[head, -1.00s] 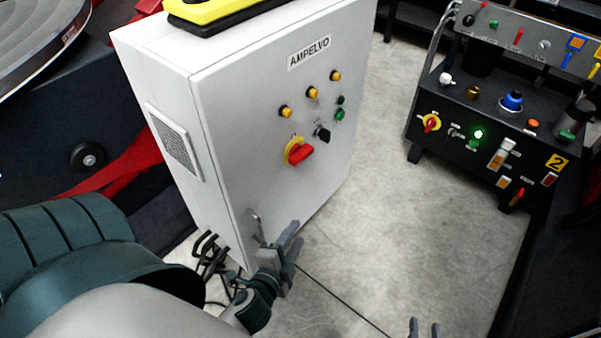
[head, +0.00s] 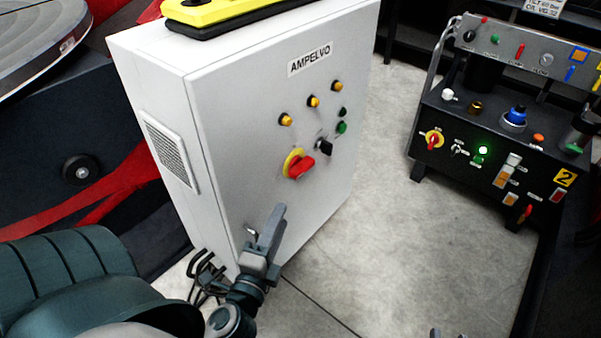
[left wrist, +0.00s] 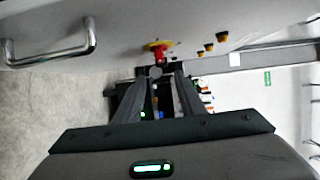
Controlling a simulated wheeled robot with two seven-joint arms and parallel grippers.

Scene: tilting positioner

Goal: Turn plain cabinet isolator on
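The isolator (head: 298,165), a red rotary handle on a yellow disc, is on the front of the white cabinet (head: 235,110) labelled AMPELVO. Its red handle lies slantwise in the head view. It also shows in the left wrist view (left wrist: 158,50), just beyond and between the fingertips. My left gripper (head: 275,222) is below the isolator, in front of the cabinet's lower part, and apart from the isolator. In the left wrist view its fingers (left wrist: 161,78) are spread with nothing between them. Only a tip of my right gripper (head: 436,332) shows at the bottom edge.
A metal door handle (left wrist: 50,48) sticks out of the cabinet near my left gripper. A black control bench (head: 470,125) stands right, across clear floor.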

